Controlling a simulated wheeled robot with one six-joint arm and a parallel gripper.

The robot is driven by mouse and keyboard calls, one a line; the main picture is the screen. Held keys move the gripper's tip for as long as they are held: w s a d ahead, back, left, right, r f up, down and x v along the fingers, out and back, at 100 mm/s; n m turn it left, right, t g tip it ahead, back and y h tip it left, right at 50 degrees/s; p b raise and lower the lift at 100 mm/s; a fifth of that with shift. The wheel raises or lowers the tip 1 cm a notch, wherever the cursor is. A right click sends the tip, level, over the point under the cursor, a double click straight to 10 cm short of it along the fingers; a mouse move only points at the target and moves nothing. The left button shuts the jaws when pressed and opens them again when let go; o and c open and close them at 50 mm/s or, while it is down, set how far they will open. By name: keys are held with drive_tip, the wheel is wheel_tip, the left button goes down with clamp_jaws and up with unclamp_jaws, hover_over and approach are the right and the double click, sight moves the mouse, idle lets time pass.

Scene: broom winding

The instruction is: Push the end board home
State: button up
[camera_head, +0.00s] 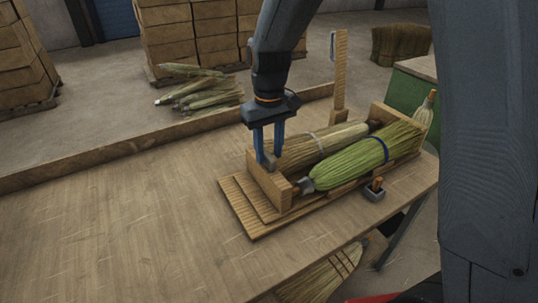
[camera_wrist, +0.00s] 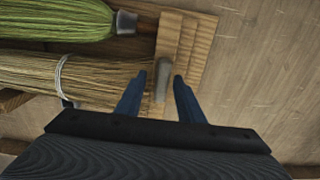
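The end board (camera_head: 268,188) is an upright wooden block at the near left end of a wooden cradle (camera_head: 243,208); it also shows in the wrist view (camera_wrist: 169,38). A grey upright piece (camera_wrist: 161,78) stands at its top edge. My gripper (camera_head: 268,160) points down at the board's far end. Its blue fingers are apart on both sides of the grey piece, with gaps visible in the wrist view (camera_wrist: 160,85). A green broom (camera_head: 355,165) with a blue band and a straw broom (camera_head: 318,144) with a pale band lie in the cradle. The straw broom's near end is partly hidden.
A wooden post (camera_head: 340,75) stands behind the cradle. A small grey clamp (camera_head: 374,191) with a wooden knob sits at its front. The bench (camera_head: 110,220) is clear to the left. Loose straw bundles (camera_head: 200,90) and stacked boxes lie beyond its raised back edge.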

wheel_tip(320, 180, up, 6)
drive_tip(key=shift+r+b, duration=0.1)
drive_tip(key=shift+b, duration=0.4)
drive_tip(key=shift+d, duration=0.1)
drive_tip(key=s+d+f+m+t, duration=0.1)
drive_tip(key=s+d+f+m, duration=0.4)
drive_tip(key=s+d, duration=0.9)
wheel_tip(320, 180, down, 3)
drive_tip(key=shift+s+d+f, duration=0.1)
drive_tip(key=shift+s+d, duration=0.05)
drive_tip(key=shift+s, duration=0.35)
